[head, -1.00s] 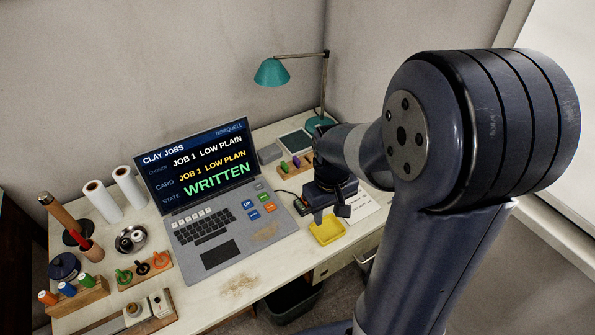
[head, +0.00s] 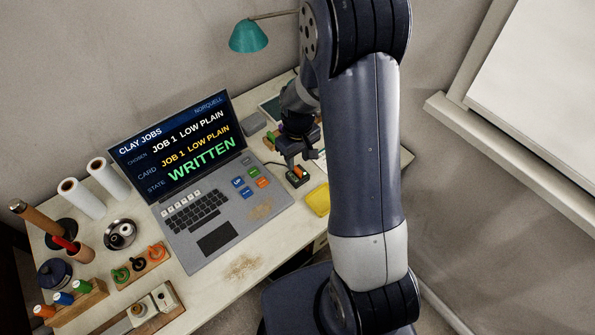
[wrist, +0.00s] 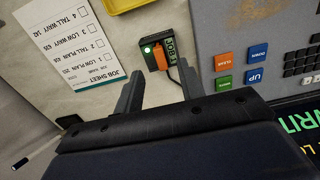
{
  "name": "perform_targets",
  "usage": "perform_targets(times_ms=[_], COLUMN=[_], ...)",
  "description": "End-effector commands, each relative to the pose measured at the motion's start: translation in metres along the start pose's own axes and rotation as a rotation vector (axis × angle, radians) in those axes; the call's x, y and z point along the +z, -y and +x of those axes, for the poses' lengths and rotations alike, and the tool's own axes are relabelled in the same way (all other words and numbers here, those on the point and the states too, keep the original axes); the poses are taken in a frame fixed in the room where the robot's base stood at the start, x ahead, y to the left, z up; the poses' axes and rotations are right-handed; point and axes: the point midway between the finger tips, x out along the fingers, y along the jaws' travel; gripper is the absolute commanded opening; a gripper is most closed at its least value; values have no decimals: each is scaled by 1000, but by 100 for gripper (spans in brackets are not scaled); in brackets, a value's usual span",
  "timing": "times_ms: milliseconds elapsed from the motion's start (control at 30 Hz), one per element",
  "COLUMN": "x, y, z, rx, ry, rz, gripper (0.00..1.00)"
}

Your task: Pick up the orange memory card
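The orange memory card (wrist: 160,57) sits in a small dark box with a lit green light (wrist: 147,49) in the wrist view. In the head view the card (head: 298,171) is a small orange patch on the box (head: 297,178) beside the laptop's right edge. My gripper (wrist: 159,68) is open and empty, its two fingers apart on either side of the card's line in the wrist view. In the head view my gripper (head: 302,160) hangs just behind and above the box. Contact with the card is not visible.
The open laptop (head: 216,237) stands left of the box, its screen reading "WRITTEN". A yellow tray (head: 318,199) lies close in front of the box. A job sheet (wrist: 75,45) lies on the desk. A rack of coloured pieces stands behind my gripper, partly hidden.

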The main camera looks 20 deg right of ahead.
Motion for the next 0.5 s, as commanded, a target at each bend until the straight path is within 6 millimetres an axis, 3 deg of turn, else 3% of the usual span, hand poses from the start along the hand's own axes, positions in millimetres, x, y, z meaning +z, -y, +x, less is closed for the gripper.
perform_targets(times_ms=[300,500], x=[0,-1], y=[1,1], z=[37,42], rx=[-1,0], ry=[3,1], rz=[0,0], gripper=[37,37])
